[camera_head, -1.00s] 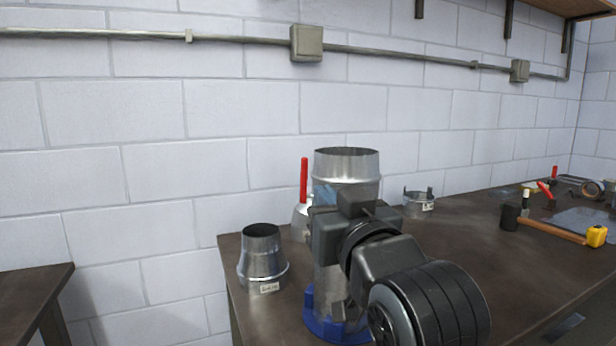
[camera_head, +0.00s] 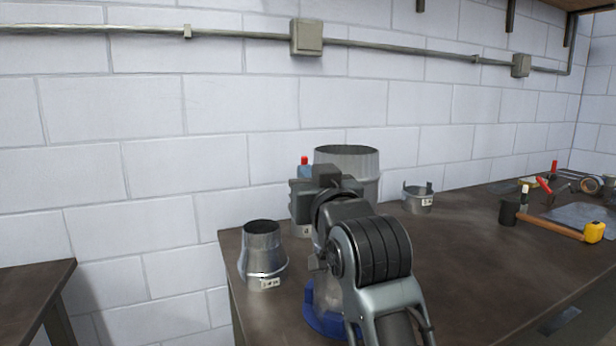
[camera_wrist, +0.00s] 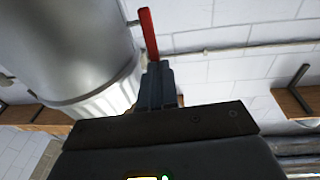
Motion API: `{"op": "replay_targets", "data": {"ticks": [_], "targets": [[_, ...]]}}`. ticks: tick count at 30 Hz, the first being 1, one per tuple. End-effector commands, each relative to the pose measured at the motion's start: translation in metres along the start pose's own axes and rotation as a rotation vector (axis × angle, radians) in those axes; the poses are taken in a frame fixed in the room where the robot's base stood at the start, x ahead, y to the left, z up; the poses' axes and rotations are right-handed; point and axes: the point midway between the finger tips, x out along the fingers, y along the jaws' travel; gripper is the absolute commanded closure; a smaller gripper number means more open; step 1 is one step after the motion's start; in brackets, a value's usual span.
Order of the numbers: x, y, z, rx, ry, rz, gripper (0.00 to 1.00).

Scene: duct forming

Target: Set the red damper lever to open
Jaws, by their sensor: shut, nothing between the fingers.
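The red damper lever (camera_head: 304,160) shows only its tip in the head view, at the left of the large metal duct (camera_head: 355,160). My gripper and wrist hide the rest of it. In the wrist view the red lever (camera_wrist: 148,32) sticks out just beyond the fingertips, and its lower end is hidden behind them. My gripper (camera_wrist: 156,72) is shut and empty, with its fingers close to the lever; I cannot tell whether they touch it. The duct (camera_wrist: 70,45) fills the left of the wrist view.
A tapered metal duct piece (camera_head: 262,255) stands at the bench's left front. A short metal collar (camera_head: 417,202) stands behind to the right. A hammer (camera_head: 545,226) and a yellow tape measure (camera_head: 594,232) lie farther right. The bench (camera_head: 455,260) is clear between.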

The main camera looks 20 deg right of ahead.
Motion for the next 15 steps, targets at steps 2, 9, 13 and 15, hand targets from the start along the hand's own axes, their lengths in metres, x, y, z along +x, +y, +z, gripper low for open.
{"op": "replay_targets", "data": {"ticks": [2,9,13,15], "targets": [[0.002,0.000,-0.003,0.000,-0.009,0.000,1.00],[0.013,0.000,-0.009,-0.001,-0.089,0.000,1.00],[0.016,0.000,-0.009,-0.001,-0.130,0.000,1.00],[0.016,0.000,-0.007,-0.001,-0.145,0.000,1.00]]}}
